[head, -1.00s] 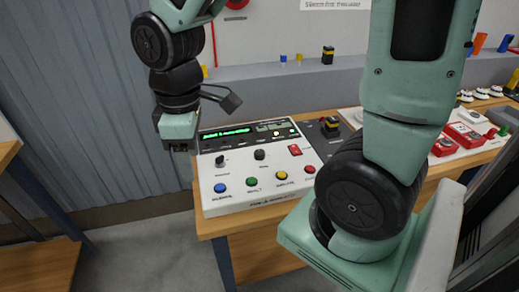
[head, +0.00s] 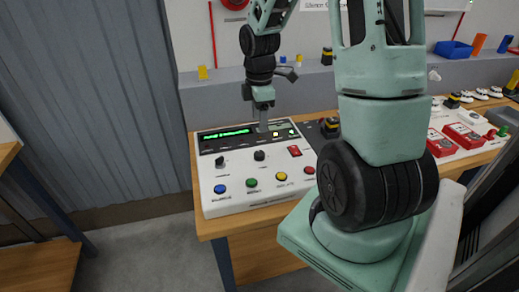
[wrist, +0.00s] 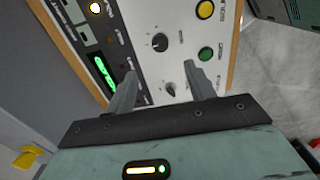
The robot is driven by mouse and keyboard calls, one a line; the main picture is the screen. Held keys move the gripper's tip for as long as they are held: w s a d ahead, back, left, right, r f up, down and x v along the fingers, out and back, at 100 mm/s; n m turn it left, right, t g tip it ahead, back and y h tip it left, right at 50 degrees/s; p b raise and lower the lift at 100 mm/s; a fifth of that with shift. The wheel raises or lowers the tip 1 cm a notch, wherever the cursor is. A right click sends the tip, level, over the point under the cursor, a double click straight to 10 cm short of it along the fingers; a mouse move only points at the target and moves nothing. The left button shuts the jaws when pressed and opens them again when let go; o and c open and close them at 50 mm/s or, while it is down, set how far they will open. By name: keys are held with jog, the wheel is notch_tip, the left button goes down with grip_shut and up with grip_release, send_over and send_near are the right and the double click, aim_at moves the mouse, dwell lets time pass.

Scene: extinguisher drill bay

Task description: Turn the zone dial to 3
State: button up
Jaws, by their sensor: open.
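The white control panel (head: 235,190) stands on a wooden bench. It has two black dials, a left dial (head: 220,161) and a right dial (head: 259,155); their labels are too small to read, so I cannot tell which is the zone dial. My gripper (head: 263,127) is open, pointing down over the panel's dark display strip, behind the right dial. In the wrist view my gripper (wrist: 159,70) has its two fingers apart with nothing held. There the left dial (wrist: 170,88) appears between the fingers and the right dial (wrist: 160,42) lies just beyond the tips.
The panel carries a lit green display (head: 226,134), a red switch (head: 294,151), and blue (head: 220,188), green (head: 251,182), yellow (head: 281,176) and red (head: 309,170) buttons. Red boxes (head: 463,136) sit on the bench at right. A grey ledge runs behind.

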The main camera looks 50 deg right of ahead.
aim_at(259, 153)
notch_tip(259, 153, down, 12)
jog(key=shift+f+p, duration=0.1)
jog(key=shift+p, duration=0.25)
jog(key=c, duration=1)
